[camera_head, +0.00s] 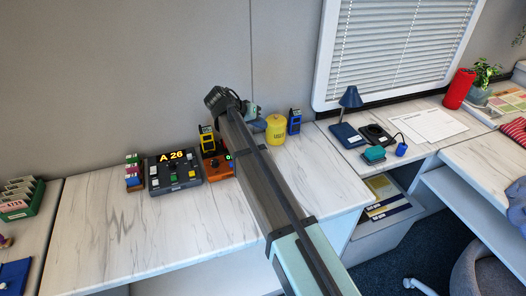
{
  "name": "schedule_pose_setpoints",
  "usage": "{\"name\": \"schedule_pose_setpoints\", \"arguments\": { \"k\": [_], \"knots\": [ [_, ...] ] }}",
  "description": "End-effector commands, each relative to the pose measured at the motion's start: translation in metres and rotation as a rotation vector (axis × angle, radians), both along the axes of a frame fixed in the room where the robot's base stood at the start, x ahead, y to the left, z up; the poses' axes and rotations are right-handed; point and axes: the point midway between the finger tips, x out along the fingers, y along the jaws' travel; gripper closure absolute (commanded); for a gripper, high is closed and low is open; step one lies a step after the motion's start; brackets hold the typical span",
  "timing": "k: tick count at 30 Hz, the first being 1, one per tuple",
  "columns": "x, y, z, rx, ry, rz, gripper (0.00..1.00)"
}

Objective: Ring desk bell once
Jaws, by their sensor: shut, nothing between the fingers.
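No desk bell can be made out in the head view. My own arm (262,180) crosses the middle of the picture and hides part of the desk behind it. My arm bends at its top, and a small teal part of it (252,111) shows just right of the bend. My gripper's fingers are hidden behind the arm, so their place relative to a bell cannot be seen.
A black console reading "A 26" (174,172), an orange box (219,168), a yellow radio (207,139), a yellow canister (275,130) and a blue radio (294,122) stand along the back. A blue lamp (350,98) stands farther right. The front left desk (110,235) is clear.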

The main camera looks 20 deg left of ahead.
Motion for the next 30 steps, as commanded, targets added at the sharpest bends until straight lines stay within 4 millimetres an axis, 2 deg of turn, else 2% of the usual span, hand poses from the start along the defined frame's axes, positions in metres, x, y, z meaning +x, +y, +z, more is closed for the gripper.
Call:
{"name": "schedule_pose_setpoints", "arguments": {
  "k": [8, 21, 30],
  "knots": [
    [0.0, 0.0, -0.009, 0.0, 0.001, -0.001, 1.0],
    [0.0, -0.001, -0.059, 0.002, 0.002, 0.002, 1.0],
    [0.0, 0.0, -0.083, 0.001, 0.001, 0.0, 1.0]
  ]
}}
